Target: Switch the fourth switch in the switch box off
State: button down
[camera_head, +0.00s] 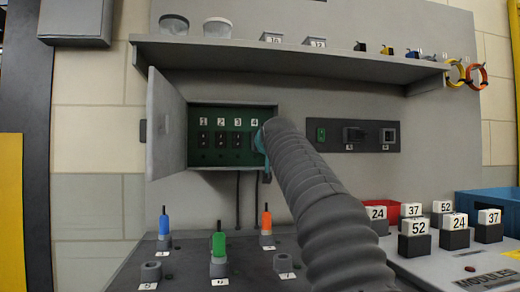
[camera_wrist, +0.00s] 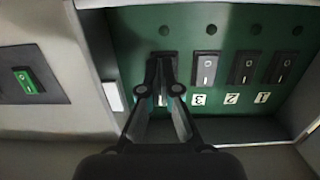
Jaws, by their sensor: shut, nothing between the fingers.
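The switch box (camera_head: 232,106) is on the back wall with its grey door (camera_head: 166,125) swung open to the left. Inside is a green panel (camera_wrist: 230,25) with a row of dark rocker switches, labelled 1 to 4 in the head view. In the wrist view the panel appears upside down, with the switches labelled 1 (camera_wrist: 283,66), 2 (camera_wrist: 244,68) and 3 (camera_wrist: 206,70) to the right. My gripper (camera_wrist: 162,64) is shut and empty, its fingertips in front of the fourth switch, which they mostly hide. I cannot tell whether they touch it, or its position.
The box's side wall (camera_wrist: 105,60) is close beside my gripper. A separate panel with a green switch (camera_wrist: 28,81) is beyond it. Below the box, colored pegs such as the green one (camera_head: 218,244) stand on the table. A shelf (camera_head: 300,58) runs above.

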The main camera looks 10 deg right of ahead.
jog(key=s+f+b, duration=0.1)
jog(key=s+b, duration=0.2)
jog(key=s, duration=0.9)
jog(key=shift+a+f, duration=0.2)
jog(key=shift+f, duration=0.05)
jog(key=shift+s, duration=0.1)
